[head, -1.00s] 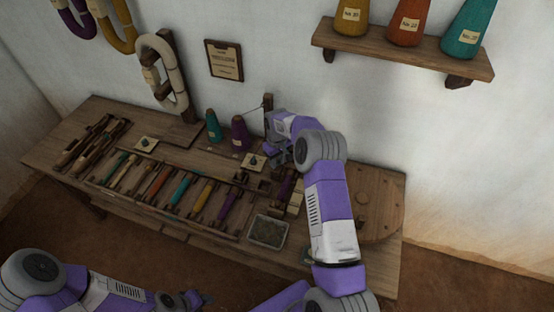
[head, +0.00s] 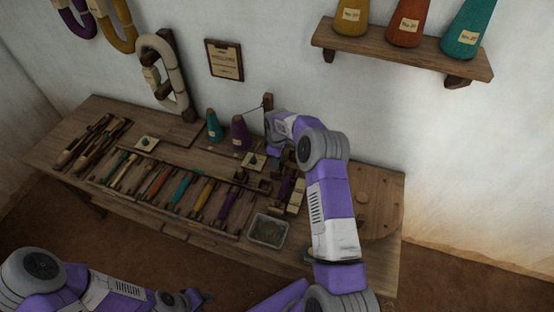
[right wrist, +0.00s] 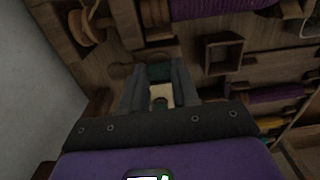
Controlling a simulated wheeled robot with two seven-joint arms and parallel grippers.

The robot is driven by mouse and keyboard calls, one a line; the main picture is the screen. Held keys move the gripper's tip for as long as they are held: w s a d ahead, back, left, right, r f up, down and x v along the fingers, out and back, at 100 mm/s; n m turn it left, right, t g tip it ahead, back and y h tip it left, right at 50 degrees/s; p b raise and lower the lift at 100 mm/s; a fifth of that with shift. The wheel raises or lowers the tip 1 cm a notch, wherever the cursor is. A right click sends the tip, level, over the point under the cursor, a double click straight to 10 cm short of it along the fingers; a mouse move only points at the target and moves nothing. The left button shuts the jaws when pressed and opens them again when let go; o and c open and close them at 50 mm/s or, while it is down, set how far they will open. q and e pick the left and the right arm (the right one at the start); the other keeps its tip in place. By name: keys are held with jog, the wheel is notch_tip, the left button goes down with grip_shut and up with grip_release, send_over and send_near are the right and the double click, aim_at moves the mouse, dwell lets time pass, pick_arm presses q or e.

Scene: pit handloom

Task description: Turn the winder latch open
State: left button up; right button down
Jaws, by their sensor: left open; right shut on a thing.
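In the right wrist view, my right gripper (right wrist: 160,88) is shut on a small part at the winder, which I take to be the winder latch (right wrist: 122,71). Its rounded wooden end shows left of the fingertips; the rest is hidden by the fingers. How far the latch is turned cannot be told. In the head view my right arm hides the latch and most of that gripper, at the bench's back right beside a dark upright post (head: 268,105). My left gripper (head: 203,298) is open and empty, low in front of the bench.
The bench (head: 65,130) carries a rack of coloured pirns, a purple cone (head: 240,133), a teal cone (head: 214,126) and a grey tray (head: 268,232). A square wooden cup (right wrist: 222,53) is close right of my right fingers. A shelf (head: 400,52) hangs above right.

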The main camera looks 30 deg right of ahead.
dwell(0.4)
jog(key=c, duration=0.8)
grip_release()
jog(key=shift+c, duration=0.2)
jog(key=shift+r+p, duration=0.85)
jog(key=shift+r, duration=2.95)
